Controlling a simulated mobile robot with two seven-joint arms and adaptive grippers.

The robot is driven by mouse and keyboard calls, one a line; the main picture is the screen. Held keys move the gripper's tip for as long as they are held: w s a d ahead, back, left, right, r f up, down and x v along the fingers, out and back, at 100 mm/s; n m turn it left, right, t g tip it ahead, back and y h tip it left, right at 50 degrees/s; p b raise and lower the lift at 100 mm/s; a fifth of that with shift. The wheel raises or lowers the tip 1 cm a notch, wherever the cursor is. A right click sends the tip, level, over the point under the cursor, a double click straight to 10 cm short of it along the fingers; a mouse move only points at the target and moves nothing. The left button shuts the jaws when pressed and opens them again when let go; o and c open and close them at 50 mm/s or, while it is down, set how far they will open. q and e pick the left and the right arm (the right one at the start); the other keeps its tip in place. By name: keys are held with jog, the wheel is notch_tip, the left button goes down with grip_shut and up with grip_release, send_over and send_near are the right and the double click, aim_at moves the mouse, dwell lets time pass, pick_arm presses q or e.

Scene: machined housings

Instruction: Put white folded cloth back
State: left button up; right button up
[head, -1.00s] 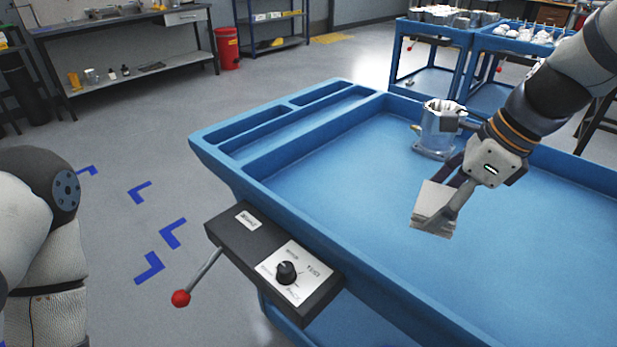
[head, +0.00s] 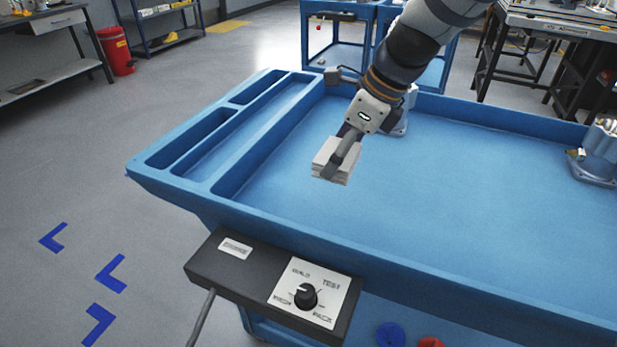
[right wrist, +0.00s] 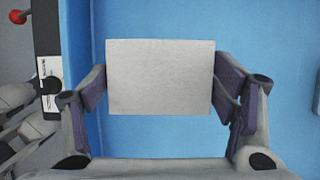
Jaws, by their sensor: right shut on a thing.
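The white folded cloth (head: 331,158) is a small layered block held in my right gripper (head: 343,154), above the floor of the blue cart tray (head: 430,201). In the right wrist view, the cloth (right wrist: 160,77) lies flat between the two fingers of my right gripper (right wrist: 160,88), which are shut on its left and right sides. Blue tray surface shows around it.
A metal housing (head: 597,155) stands in the tray at the right; another (head: 402,112) is partly hidden behind my right arm. Narrow compartments (head: 190,138) line the tray's left end. A control box (head: 270,287) with a knob is on the cart's front.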

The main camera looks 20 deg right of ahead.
aim_at(338, 138)
jog(key=w+f, duration=0.2)
jog(key=w+f+b, duration=0.1)
jog(key=w+f, duration=0.1)
jog(key=f, duration=0.1)
jog(key=w+a+f, duration=0.1)
jog(key=w+f, duration=0.1)
jog(key=w, duration=0.1)
jog(key=shift+f+b, duration=0.35)
jog(key=shift+b, duration=0.05)
jog(key=x, duration=0.3)
jog(key=shift+s+d+f, duration=0.15)
jog(key=shift+d+f, duration=0.15)
jog(key=shift+f, duration=0.05)
pick_arm(q)
jog(key=shift+g, duration=0.8)
jog(key=s+f, duration=0.3)
jog(key=shift+s+f, duration=0.4)
pick_arm(e)
jog(key=shift+r, duration=0.15)
jog(key=o, duration=1.1)
jog(key=shift+f, duration=0.2)
jog(key=shift+o, duration=0.2)
pick_arm(q)
jog(key=shift+w+r+t+p, duration=0.4)
jog(key=shift+w+r+p, duration=0.35)
jog(key=shift+w+r, duration=0.45)
pick_arm(e)
jog(key=v, duration=1.2)
jog(key=shift+r, duration=0.2)
